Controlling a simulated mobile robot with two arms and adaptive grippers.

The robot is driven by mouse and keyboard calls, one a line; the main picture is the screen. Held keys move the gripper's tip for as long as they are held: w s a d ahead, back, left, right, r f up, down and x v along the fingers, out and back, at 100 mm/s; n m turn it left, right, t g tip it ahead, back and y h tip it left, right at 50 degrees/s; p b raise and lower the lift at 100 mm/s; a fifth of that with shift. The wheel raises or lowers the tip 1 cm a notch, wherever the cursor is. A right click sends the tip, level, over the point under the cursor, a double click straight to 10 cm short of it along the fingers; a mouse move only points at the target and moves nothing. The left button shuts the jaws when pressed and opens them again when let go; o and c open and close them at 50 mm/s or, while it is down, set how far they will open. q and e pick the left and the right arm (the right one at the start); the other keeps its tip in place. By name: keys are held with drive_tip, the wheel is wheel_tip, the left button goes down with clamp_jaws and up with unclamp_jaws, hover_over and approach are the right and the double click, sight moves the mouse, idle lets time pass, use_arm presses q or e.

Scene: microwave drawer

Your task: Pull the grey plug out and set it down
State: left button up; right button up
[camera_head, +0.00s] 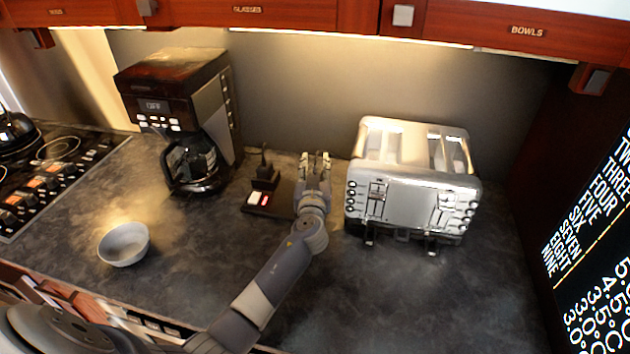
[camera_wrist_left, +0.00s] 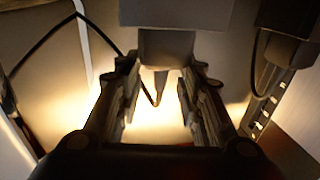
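A blocky grey plug (camera_wrist_left: 167,48) shows at the top centre of the left wrist view, with a narrow dark cable end coming from it. My left gripper (camera_head: 314,160) is at the back of the counter, between the power strip (camera_head: 284,210) and the toaster. In the left wrist view its two fingers (camera_wrist_left: 162,82) stand apart, with the plug's narrow end at the gap between their tips. I cannot tell if they touch it. In the head view the gripper hides most of the plug's place. My right gripper is not in view.
A black plug (camera_head: 265,177) stands on the strip, next to a lit red switch. A silver toaster (camera_head: 410,195) is close on the right. A coffee maker (camera_head: 185,115) and a white bowl (camera_head: 123,245) stand left. The front right counter (camera_head: 400,300) is clear.

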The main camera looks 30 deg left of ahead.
use_arm(q)
drive_tip(key=c, duration=0.8)
drive_tip(key=shift+s, duration=0.1)
clamp_jaws()
drive_tip(key=shift+f, duration=0.1)
